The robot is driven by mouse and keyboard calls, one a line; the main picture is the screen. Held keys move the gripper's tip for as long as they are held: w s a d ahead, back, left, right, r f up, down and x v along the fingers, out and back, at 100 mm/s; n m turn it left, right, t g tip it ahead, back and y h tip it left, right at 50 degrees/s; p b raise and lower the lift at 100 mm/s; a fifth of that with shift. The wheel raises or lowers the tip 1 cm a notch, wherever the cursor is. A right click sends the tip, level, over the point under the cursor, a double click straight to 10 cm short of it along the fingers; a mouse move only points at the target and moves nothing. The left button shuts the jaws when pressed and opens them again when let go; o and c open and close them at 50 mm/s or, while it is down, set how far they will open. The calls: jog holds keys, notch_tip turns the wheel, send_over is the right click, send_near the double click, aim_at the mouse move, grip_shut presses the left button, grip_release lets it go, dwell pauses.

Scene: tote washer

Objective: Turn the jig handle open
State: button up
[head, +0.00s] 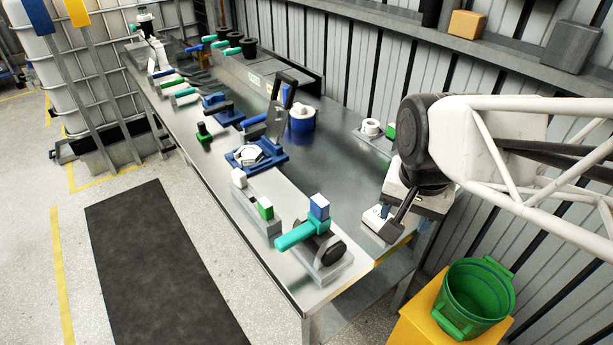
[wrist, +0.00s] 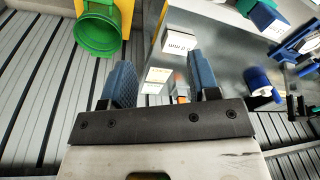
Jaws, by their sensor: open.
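A fixture with a teal handle (head: 296,236) stands at the near end of the steel bench in the head view. Its grey base plate (head: 328,270) carries a dark round part and a blue-and-white block (head: 319,207). A blue jig (head: 257,158) with a white ring-like part sits farther along the bench. Which one carries the jig handle, I cannot tell. My gripper (head: 393,222) is at the bench's right end, right of both and touching neither. In the wrist view its two blue fingers (wrist: 161,78) are apart, with nothing gripped between them.
A green bucket (head: 476,297) stands on a yellow stand at the lower right; it also shows in the wrist view (wrist: 97,30). A block with a green top (head: 265,208) lies beside the teal-handled fixture. More handled tools fill the bench's far part. A corrugated wall runs behind.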

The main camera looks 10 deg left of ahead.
jog(key=w+a+f+m, duration=0.2)
jog(key=w+a+m, duration=0.1)
jog(key=a, duration=0.8)
jog(key=m+g, duration=0.2)
jog(key=m, duration=0.1)
send_over(291, 235)
notch_tip(291, 235, down, 3)
jog(key=shift+s+f, duration=0.1)
jog(key=shift+f, duration=3.85)
grip_shut()
